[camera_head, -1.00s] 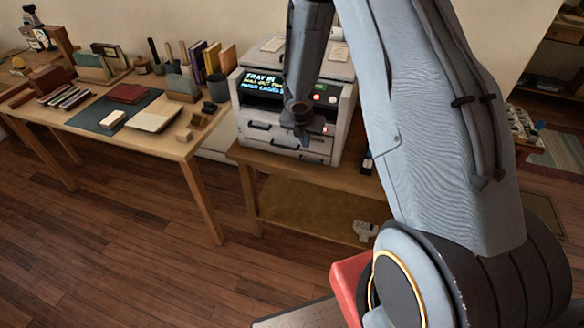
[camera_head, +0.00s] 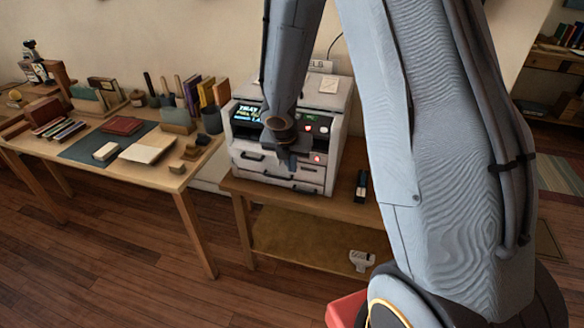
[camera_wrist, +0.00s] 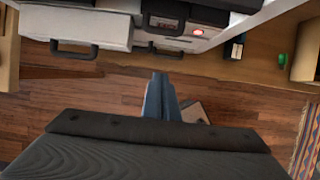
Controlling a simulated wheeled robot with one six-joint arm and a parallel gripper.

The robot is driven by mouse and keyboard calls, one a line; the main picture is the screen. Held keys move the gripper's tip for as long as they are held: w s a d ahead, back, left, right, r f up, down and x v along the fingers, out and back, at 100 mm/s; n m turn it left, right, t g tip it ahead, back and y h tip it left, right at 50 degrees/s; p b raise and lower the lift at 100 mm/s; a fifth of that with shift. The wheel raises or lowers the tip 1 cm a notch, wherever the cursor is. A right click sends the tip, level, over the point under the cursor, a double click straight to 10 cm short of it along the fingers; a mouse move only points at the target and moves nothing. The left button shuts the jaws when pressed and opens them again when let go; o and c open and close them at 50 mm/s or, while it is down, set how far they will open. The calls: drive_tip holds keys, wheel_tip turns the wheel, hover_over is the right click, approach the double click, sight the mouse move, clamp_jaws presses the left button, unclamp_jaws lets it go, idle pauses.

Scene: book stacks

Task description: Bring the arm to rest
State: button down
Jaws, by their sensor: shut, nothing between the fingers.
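My arm rises at the right of the head view and its forearm hangs down in front of a white printer-like machine (camera_head: 330,120). My gripper (camera_head: 288,160) is before the machine's front, pointing down, small and partly dark in this view. In the wrist view my gripper (camera_wrist: 161,85) has its fingers together with nothing between them, seen against the wooden floor. The machine's drawer fronts and handles (camera_wrist: 70,48) show at the top of that view, apart from the fingertips.
The machine stands on a low wooden table (camera_head: 350,208) with a lower shelf. A longer desk (camera_head: 160,178) at left holds books, a dark mat (camera_head: 85,150) and cups. A small black object (camera_head: 361,186) lies right of the machine. The floor (camera_head: 110,250) in front is clear.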

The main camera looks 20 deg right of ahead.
drive_tip(key=s+a+r+m+g+y, duration=0.1)
drive_tip(key=s+r+m, duration=0.4)
drive_tip(key=s+m, duration=0.5)
drive_tip(key=s+a+r+m+g+y, duration=0.1)
drive_tip(key=s+a+r+m, duration=0.2)
drive_tip(key=s+m, duration=0.7)
wheel_tip(320, 180, up, 2)
drive_tip(key=m, duration=0.8)
drive_tip(key=shift+s+m+y, duration=0.3)
drive_tip(key=shift+m, duration=0.1)
